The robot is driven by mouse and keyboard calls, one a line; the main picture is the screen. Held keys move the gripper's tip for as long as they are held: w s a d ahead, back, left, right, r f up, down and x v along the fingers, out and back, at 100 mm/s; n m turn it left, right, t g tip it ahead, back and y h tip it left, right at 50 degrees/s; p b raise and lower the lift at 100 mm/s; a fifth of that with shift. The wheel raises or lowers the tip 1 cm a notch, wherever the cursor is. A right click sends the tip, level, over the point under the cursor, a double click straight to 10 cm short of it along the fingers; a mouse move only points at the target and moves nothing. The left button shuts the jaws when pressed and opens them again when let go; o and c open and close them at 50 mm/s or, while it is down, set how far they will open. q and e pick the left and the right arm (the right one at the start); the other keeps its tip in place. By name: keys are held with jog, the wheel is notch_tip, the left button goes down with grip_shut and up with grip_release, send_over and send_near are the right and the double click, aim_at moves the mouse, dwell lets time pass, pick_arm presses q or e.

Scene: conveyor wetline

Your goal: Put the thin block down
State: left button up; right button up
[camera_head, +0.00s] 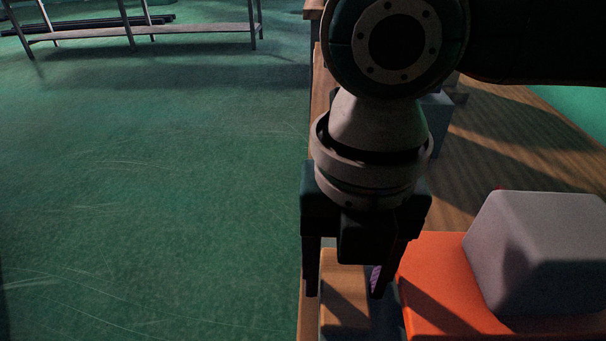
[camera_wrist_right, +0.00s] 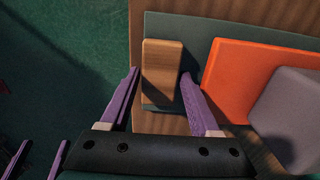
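The thin block, light wood, lies on a dark board in the right wrist view (camera_wrist_right: 161,68). In the head view the block (camera_head: 343,272) shows below my right gripper (camera_head: 346,294). In the wrist view the right gripper's purple fingers (camera_wrist_right: 160,74) are spread on either side of the block's near part, with narrow gaps at the tips. Whether a finger touches it is hard to tell. Two purple fingers apart at the lower left of the wrist view look like my left gripper (camera_wrist_right: 45,143); the head view does not show it.
The dark board (camera_wrist_right: 200,30) lies on a wooden table (camera_head: 480,130). An orange slab (camera_head: 430,285) bears a grey block (camera_head: 545,230) right of the thin block. A blue-grey block (camera_head: 438,120) stands farther back. Green floor (camera_head: 150,200) is open to the left.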

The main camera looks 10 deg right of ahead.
aim_at(344, 284)
jog(key=o, duration=0.3)
notch_tip(344, 284, up, 12)
jog(key=p, duration=0.3)
jog(key=shift+r, duration=0.2)
